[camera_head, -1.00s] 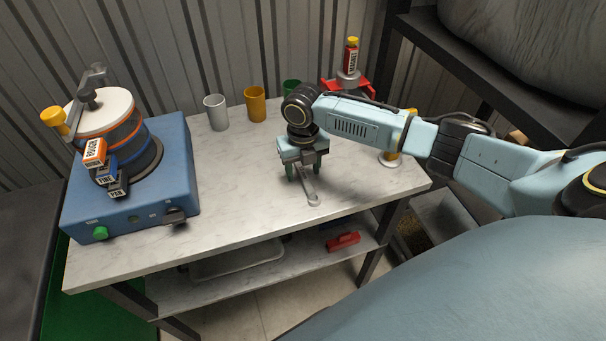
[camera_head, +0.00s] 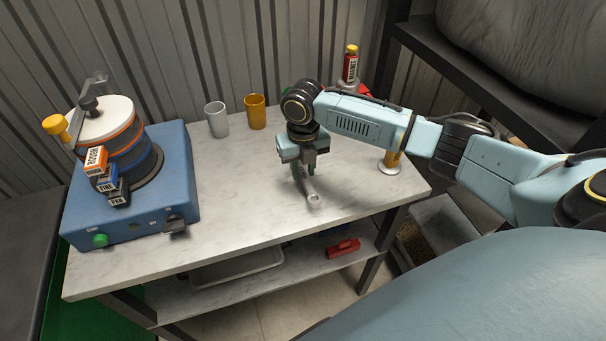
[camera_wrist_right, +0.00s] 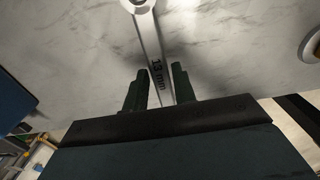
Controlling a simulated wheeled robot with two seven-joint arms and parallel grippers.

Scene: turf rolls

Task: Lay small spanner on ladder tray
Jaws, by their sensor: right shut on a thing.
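The small spanner (camera_head: 313,200) is a grey metal spanner at the front middle of the marble-topped bench. Its ring end points toward the front edge. My right gripper (camera_head: 303,174) points down over the bench and is shut on the spanner's shaft. In the right wrist view the spanner (camera_wrist_right: 149,45) runs between the two dark fingers (camera_wrist_right: 155,88) and bears the mark "13 mm". Its other end is hidden by the gripper. I cannot tell whether it touches the bench top or hangs just above it. I see no ladder tray that I can name with certainty. My left gripper is not in view.
A blue machine (camera_head: 180,185) with a drum and labelled blocks stands at the left. A grey cup (camera_head: 217,120) and a yellow cup (camera_head: 255,111) stand at the back. A red-labelled bottle (camera_head: 350,65) is behind my arm. A lower shelf holds a pale tray (camera_head: 240,264) and a red item (camera_head: 343,247).

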